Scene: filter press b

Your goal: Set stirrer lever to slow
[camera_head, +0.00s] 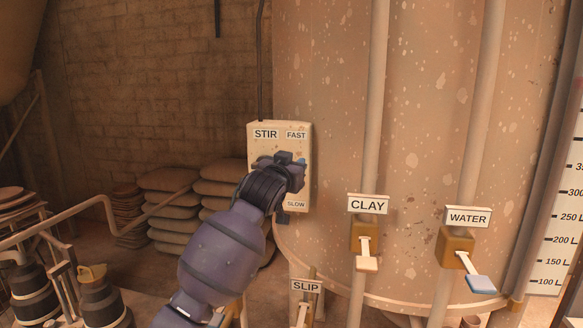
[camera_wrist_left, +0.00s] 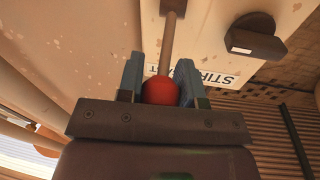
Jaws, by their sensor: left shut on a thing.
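The pale stirrer panel (camera_head: 280,138) is fixed on the large tank. It carries the labels STIR, FAST at its top and SLOW near its bottom. My left gripper (camera_head: 290,163) is in front of the panel's middle, between FAST and SLOW, and hides the lever in the head view. In the left wrist view, the stirrer lever (camera_wrist_left: 168,45) is a brown rod with a red ball knob (camera_wrist_left: 159,90). The fingers of my left gripper (camera_wrist_left: 159,84) are shut on the knob, one at each side. My right gripper is not in view.
The CLAY valve (camera_head: 364,237) and WATER valve (camera_head: 457,244) stick out from the tank (camera_head: 420,130) at right, with a SLIP label (camera_head: 306,287) lower down. Stacked sacks (camera_head: 170,205), a rail and dark buckets (camera_head: 100,300) are at left.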

